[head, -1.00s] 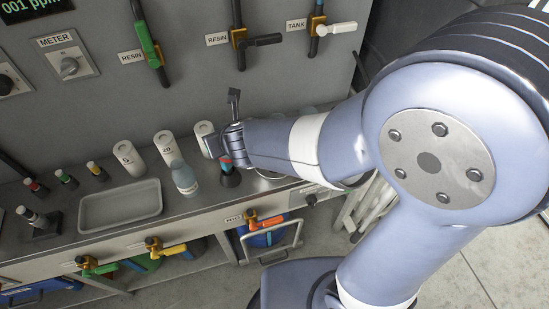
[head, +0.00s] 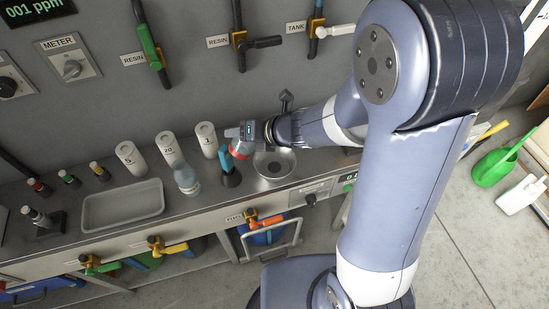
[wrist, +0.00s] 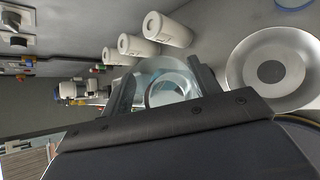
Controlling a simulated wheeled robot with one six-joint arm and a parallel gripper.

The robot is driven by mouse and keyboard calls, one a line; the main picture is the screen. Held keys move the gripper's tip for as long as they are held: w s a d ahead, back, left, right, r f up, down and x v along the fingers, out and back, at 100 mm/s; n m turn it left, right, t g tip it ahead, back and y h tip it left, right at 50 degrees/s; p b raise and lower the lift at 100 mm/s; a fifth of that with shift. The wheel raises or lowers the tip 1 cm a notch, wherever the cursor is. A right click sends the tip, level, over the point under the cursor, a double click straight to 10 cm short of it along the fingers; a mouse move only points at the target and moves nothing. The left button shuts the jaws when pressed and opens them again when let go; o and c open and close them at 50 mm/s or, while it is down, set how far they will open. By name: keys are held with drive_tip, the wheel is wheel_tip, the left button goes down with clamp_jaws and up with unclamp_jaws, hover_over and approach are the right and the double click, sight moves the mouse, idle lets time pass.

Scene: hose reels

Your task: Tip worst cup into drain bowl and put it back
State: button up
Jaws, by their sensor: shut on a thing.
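My gripper (head: 240,142) is shut on a clear cup (wrist: 165,84), which shows between the two fingers in the wrist view. In the head view the gripper hides most of the cup, and a small reddish patch shows at its end. I cannot tell the cup's exact tilt or what is in it. The round metal drain bowl (head: 275,178) is set in the counter just right of the gripper. It also shows in the wrist view (wrist: 238,70), to the right of the cup and apart from it. No liquid is visible in the bowl.
Three white cylinders (head: 168,147) marked with numbers stand behind. A clear bottle (head: 186,178) and a black holder with a blue part (head: 230,176) stand close left of the bowl. A grey tray (head: 122,207) and small coloured vials (head: 68,179) are further left. Valves line the wall.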

drive_tip(key=shift+w+d+f+y, duration=0.2)
drive_tip(key=shift+d+f+y, duration=0.1)
drive_tip(key=shift+d+f, duration=0.1)
drive_tip(key=shift+r+m+p, duration=0.4)
drive_tip(key=shift+p, duration=0.05)
drive_tip(key=shift+w+d+r+g+y, duration=0.1)
drive_tip(key=shift+g+y, duration=0.2)
drive_tip(key=shift+y, duration=0.1)
drive_tip(key=shift+f+m+y+b, duration=0.4)
drive_tip(key=shift+f+m+y, duration=0.1)
drive_tip(key=shift+y, duration=0.1)
drive_tip(key=shift+d+f+m+y+b, duration=0.1)
drive_tip(key=shift+f+m+y+b, duration=0.2)
drive_tip(key=shift+y+b, duration=0.15)
drive_tip(key=shift+w+d+f+m+g+y+b, duration=0.1)
drive_tip(key=shift+f+m+g+y+b, duration=0.25)
drive_tip(key=shift+b, duration=0.15)
drive_tip(key=shift+r+m+y, duration=0.25)
drive_tip(key=shift+r+y, duration=0.1)
drive_tip(key=shift+y, duration=0.05)
drive_tip(key=shift+w+d, duration=0.1)
drive_tip(key=shift+f+b, duration=0.1)
drive_tip(key=shift+b, duration=0.3)
